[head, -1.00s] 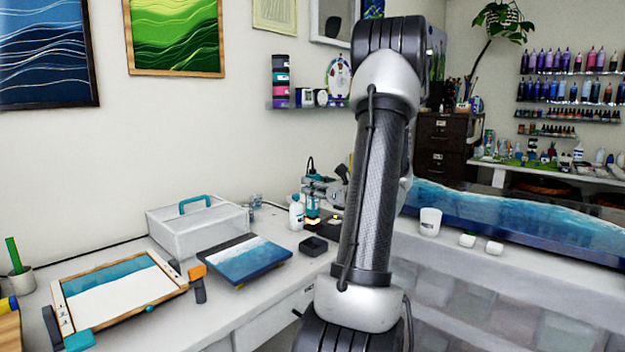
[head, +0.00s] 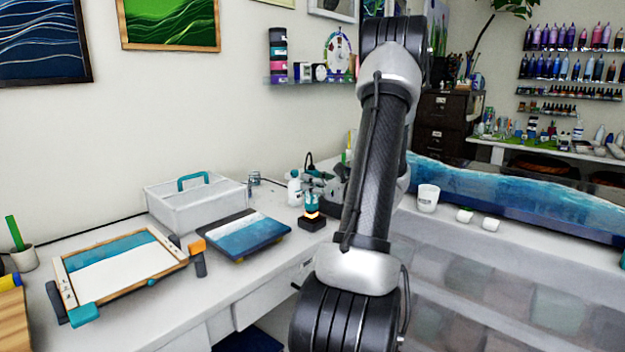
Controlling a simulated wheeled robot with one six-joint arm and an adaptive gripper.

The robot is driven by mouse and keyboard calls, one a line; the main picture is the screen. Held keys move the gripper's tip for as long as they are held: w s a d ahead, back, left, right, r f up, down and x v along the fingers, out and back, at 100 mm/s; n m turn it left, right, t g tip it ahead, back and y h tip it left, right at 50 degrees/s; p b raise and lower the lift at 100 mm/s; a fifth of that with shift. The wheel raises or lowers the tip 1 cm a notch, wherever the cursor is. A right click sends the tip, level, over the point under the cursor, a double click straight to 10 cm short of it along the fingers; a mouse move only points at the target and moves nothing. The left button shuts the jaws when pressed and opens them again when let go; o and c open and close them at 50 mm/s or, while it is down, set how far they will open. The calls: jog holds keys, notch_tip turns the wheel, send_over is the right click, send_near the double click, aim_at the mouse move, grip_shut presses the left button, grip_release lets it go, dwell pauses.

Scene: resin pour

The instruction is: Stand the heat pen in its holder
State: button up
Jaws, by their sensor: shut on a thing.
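The heat pen (head: 311,203) is upright, with a teal body and a glowing orange tip pointing down. Its holder (head: 312,224) is a small dark square block on the white table. The pen's tip is at the top of the holder; I cannot tell how deep it sits in it. My gripper (head: 315,189) is shut on the pen's upper part, above the holder. The fingers are small in the head view and partly hidden by my arm.
A white bottle (head: 295,190) stands just left of the pen. A blue-and-white panel (head: 246,236) lies left of the holder, with a white toolbox (head: 200,208) behind it.

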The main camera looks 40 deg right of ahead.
jog(key=o, duration=1.1)
jog(key=shift+s, duration=0.1)
jog(key=s, duration=0.8)
jog(key=s+d, duration=0.1)
jog(key=s, duration=0.2)
jog(key=shift+s, duration=0.4)
